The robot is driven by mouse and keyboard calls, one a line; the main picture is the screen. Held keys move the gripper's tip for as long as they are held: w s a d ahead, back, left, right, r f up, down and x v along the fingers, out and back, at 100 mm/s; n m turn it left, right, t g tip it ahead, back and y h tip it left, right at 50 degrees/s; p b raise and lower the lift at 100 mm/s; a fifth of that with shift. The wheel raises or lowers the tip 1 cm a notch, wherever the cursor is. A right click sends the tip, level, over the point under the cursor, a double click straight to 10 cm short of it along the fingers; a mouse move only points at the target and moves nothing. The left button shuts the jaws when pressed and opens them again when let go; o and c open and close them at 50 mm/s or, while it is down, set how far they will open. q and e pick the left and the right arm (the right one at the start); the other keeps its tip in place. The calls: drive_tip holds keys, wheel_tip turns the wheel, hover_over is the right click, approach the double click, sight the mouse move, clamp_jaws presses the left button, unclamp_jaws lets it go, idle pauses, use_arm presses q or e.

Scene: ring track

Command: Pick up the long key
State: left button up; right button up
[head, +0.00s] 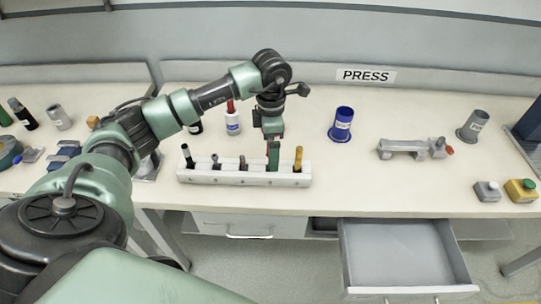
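A white rack (245,179) on the bench holds several upright items in a row. From left they are a black-handled item (187,156), a grey metal item (214,161), a dark grey item (243,163), a green item (273,157) and a yellow-brown item (298,158). I cannot tell which one is the long key. My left gripper (272,138) points down directly over the green item, at or touching its top. Its fingers are too small to show whether they are open or shut. My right gripper is not in view.
A blue cup (342,124), a grey clamp-like part (403,149), a grey cup (473,126) and two button boxes (521,190) stand to the right. A bottle (233,121) is behind the rack. A drawer (405,255) hangs open below the front edge. The bench between rack and blue cup is clear.

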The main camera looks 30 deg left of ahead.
use_arm(q)
drive_tip(key=f+p, duration=0.1)
drive_tip(key=f, duration=0.2)
drive_tip(key=f+p, duration=0.1)
drive_tip(key=f, duration=0.2)
drive_tip(key=shift+w+a+f, duration=0.15)
drive_tip(key=shift+a+f, duration=0.05)
drive_tip(key=shift+f, duration=0.4)
drive_tip(key=c, duration=1.4)
drive_tip(key=shift+r, duration=0.1)
